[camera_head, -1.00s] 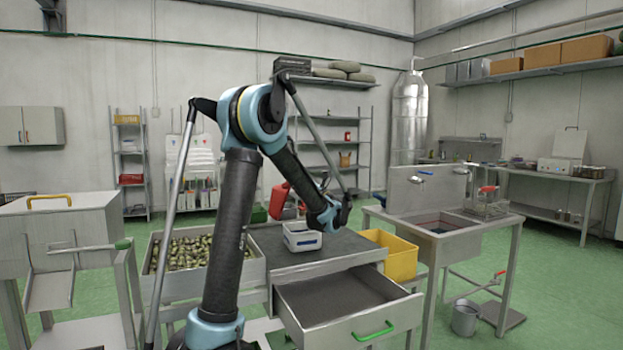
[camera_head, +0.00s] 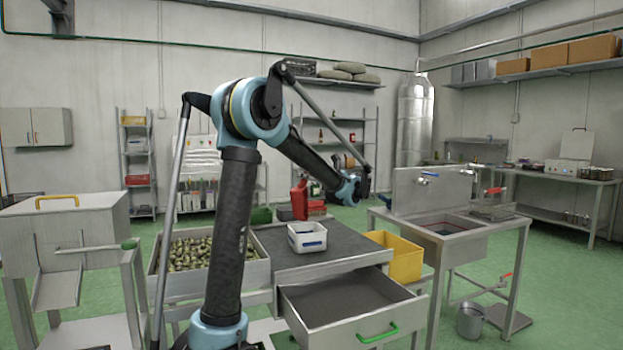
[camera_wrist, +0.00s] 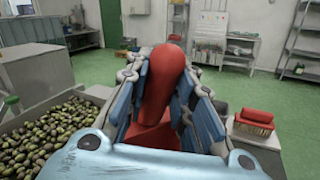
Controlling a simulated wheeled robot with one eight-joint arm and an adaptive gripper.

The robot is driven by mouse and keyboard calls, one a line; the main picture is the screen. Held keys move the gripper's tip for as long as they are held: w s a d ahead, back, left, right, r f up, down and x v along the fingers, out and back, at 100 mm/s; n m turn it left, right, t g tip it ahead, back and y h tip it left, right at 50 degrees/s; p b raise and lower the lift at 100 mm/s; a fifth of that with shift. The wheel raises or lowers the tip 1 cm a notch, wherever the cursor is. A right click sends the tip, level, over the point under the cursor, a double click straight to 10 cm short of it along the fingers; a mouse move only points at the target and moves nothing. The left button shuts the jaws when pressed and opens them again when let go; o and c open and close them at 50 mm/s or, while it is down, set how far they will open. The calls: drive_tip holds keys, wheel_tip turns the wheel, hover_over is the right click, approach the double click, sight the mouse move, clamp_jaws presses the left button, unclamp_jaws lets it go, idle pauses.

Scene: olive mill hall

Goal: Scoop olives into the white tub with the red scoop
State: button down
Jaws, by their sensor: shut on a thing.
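My gripper (camera_wrist: 166,75) is shut on the red scoop (camera_wrist: 163,88), whose rounded red part stands between the blue-padded fingers in the wrist view. In the head view the scoop (camera_head: 299,200) hangs beyond the white tub (camera_head: 307,246). I cannot see whether the scoop holds olives. The tub stands upright on the grey worktop, with a blue mark on its front; its inside is barely visible. Green and dark olives (camera_head: 190,254) fill a metal bin left of the worktop, and they also show at left in the wrist view (camera_wrist: 40,135).
A yellow crate (camera_head: 403,262) is right of the worktop (camera_head: 345,250). An open drawer (camera_head: 345,300) juts out below it. A sink (camera_head: 445,228) stands further right.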

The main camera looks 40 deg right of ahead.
drive_tip(key=shift+w+a+r+n+g, duration=0.15)
drive_tip(key=shift+w+a+n+g, duration=0.15)
drive_tip(key=shift+w+a, duration=0.2)
drive_tip(key=shift+w+a+r+n+g, duration=0.2)
drive_tip(key=shift+w+a+g, duration=0.1)
drive_tip(key=shift+w+a, duration=0.15)
drive_tip(key=shift+w+a+f+n+g+h, duration=1.6)
drive_tip(key=shift+w+a+g, duration=1.4)
drive_tip(key=shift+w+a, duration=1.25)
drive_tip(key=shift+w+a+f+n+g+h, duration=0.6)
drive_tip(key=shift+w+a+f+g+h, duration=0.45)
drive_tip(key=shift+f, duration=1.55)
drive_tip(key=shift+w+a+f+n+g+h, duration=0.75)
drive_tip(key=shift+f+g, duration=0.6)
drive_tip(key=shift+f, duration=1.25)
drive_tip(key=shift+d+r, duration=0.2)
drive_tip(key=shift+r, duration=2.3)
